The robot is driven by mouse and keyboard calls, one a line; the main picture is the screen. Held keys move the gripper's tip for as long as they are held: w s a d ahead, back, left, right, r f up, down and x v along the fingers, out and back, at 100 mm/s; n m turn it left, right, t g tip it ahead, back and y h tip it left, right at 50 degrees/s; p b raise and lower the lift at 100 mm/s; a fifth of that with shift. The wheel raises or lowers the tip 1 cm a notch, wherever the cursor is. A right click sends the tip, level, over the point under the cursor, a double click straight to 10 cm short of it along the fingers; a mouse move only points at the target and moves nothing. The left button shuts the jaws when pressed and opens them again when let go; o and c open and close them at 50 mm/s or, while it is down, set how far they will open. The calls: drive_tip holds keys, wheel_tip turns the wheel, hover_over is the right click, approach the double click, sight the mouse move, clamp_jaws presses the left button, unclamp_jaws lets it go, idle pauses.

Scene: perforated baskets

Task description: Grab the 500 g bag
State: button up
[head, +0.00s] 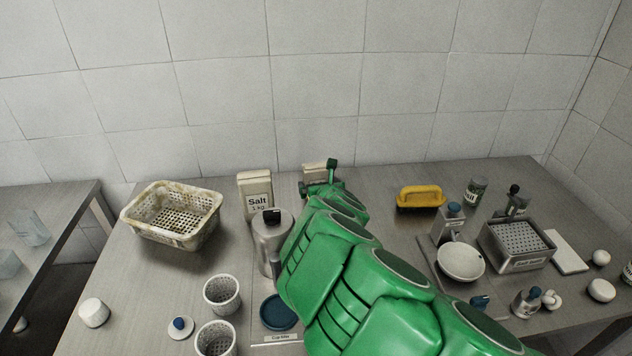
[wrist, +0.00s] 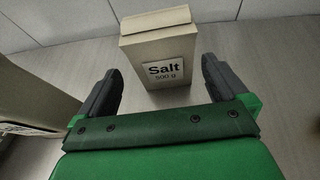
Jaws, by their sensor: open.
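The 500 g bag is a beige, box-shaped bag labelled "Salt 500 g" (wrist: 157,47). It stands upright on the table in the wrist view. In the head view only its top (head: 316,171) shows behind my green arm, near the wall. My gripper (wrist: 160,85) is open, with its dark fingers spread to the left and right of the bag's near face. The fingertips point toward the bag and a gap shows on both sides. I cannot tell whether they reach past its front face.
A larger "Salt 1 kg" bag (head: 256,194) stands close on the left and also shows at the wrist view's left edge (wrist: 30,100). A metal canister (head: 270,243) stands in front of it. A perforated basket (head: 174,214) is farther left. A yellow brush (head: 421,198) lies right; table between is clear.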

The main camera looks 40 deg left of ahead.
sight(317, 180)
drive_tip(key=shift+w+a, duration=0.35)
drive_tip(key=shift+a, duration=0.1)
drive_tip(key=shift+x, duration=1.75)
drive_tip(key=shift+w+a+f, duration=0.2)
drive_tip(key=shift+w+a, duration=0.35)
drive_tip(key=shift+w, duration=0.15)
drive_tip(key=shift+c, duration=0.2)
drive_tip(key=c, duration=1.1)
